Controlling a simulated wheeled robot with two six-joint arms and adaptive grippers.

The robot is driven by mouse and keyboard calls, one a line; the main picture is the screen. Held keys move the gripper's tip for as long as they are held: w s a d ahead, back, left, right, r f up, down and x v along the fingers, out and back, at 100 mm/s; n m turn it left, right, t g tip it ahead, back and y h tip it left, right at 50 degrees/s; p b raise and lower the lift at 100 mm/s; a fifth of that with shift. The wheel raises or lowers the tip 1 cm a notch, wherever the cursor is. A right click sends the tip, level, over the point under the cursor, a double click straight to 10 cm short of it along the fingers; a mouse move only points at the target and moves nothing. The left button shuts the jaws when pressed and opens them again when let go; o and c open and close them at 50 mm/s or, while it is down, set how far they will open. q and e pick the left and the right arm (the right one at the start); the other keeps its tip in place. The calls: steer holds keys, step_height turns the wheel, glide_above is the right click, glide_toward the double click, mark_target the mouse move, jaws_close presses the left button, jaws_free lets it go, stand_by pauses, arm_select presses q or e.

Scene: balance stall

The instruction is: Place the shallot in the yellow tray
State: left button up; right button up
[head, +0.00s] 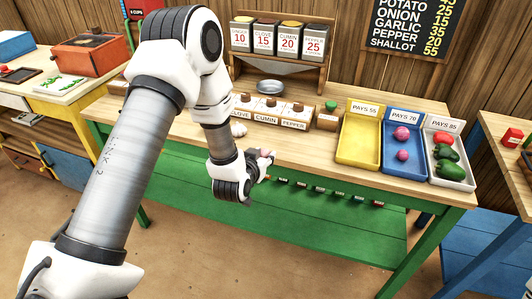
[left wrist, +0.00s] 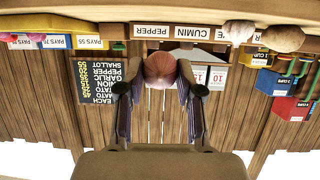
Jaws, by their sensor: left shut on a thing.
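My left gripper (head: 264,168) is shut on a small pinkish-brown round thing (head: 266,154), which looks like the shallot. In the left wrist view, which is upside down, the shallot (left wrist: 160,68) sits between the two fingers of the gripper (left wrist: 161,88). The gripper holds it by the front edge of the wooden table, in front of the spice label blocks. The yellow tray (head: 357,149), marked PAYS 55, lies to the right on the table and looks empty. My right gripper is not in view.
A blue tray (head: 402,170) with two pink balls and a white tray (head: 463,184) with red and green vegetables stand right of the yellow one. Behind are a spice rack (head: 278,65) and a metal dish (head: 270,87). A white bulb (head: 238,130) lies behind my arm.

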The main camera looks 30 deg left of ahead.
arm_select(q)
steer(key=shift+s, duration=0.25)
steer(key=shift+w+d+f, duration=0.1)
steer(key=shift+w+f, duration=0.15)
steer(key=shift+w, duration=0.05)
steer(key=s+d+m+h, duration=0.1)
steer(key=s+d, duration=0.1)
steer(key=d, duration=0.5)
steer(key=s+d+m+h, duration=0.2)
steer(key=s+d, duration=0.1)
steer(key=d, duration=0.4)
steer(key=w+a+n+y, duration=0.1)
steer(key=a, duration=0.3)
steer(key=w+a+n+y, duration=0.1)
steer(key=w+a, duration=0.1)
steer(key=a, duration=0.3)
steer(key=w+a+n+y, duration=0.1)
steer(key=w+a, duration=0.1)
steer(key=a, duration=0.3)
steer(key=shift+a, duration=0.25)
steer(key=shift+d, duration=0.1)
